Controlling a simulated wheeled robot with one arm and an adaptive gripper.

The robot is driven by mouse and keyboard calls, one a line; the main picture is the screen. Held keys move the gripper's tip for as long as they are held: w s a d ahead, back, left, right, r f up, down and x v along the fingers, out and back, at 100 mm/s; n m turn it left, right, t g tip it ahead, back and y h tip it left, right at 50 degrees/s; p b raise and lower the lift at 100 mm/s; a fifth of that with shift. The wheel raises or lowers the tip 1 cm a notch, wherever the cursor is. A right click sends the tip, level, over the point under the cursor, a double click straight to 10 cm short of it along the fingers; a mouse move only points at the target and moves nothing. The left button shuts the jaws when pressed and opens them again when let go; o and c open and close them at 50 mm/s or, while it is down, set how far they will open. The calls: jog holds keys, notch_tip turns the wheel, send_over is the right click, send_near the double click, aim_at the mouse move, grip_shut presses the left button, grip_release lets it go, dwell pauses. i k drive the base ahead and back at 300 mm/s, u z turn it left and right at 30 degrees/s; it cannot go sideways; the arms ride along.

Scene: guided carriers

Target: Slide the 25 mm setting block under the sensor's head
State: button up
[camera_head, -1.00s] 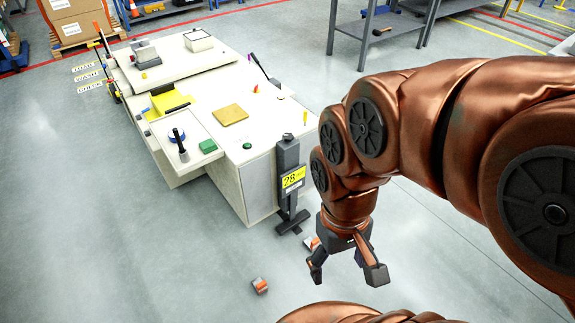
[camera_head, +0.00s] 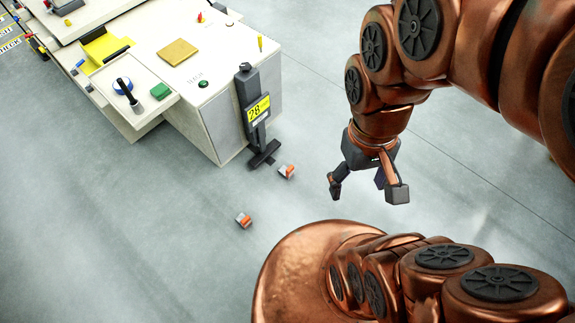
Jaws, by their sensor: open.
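A dark sensor post (camera_head: 253,100) with a yellow display reading 78 stands at the near right end of the pale carrier. Its dark foot (camera_head: 265,153) is low, near the floor. Two small orange-and-grey blocks lie on the floor: one (camera_head: 287,171) just right of the foot, the other (camera_head: 243,219) farther toward me. Their markings are too small to read, so I cannot tell which is 25 mm. My gripper (camera_head: 367,190) is open and empty, in the air to the right of both blocks. The gap under the sensor's head cannot be made out.
The grey floor around the blocks is clear.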

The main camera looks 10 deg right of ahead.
aim_at(288, 174)
jog(key=z, duration=0.25)
jog(key=i, duration=0.55)
jog(key=u, duration=1.45)
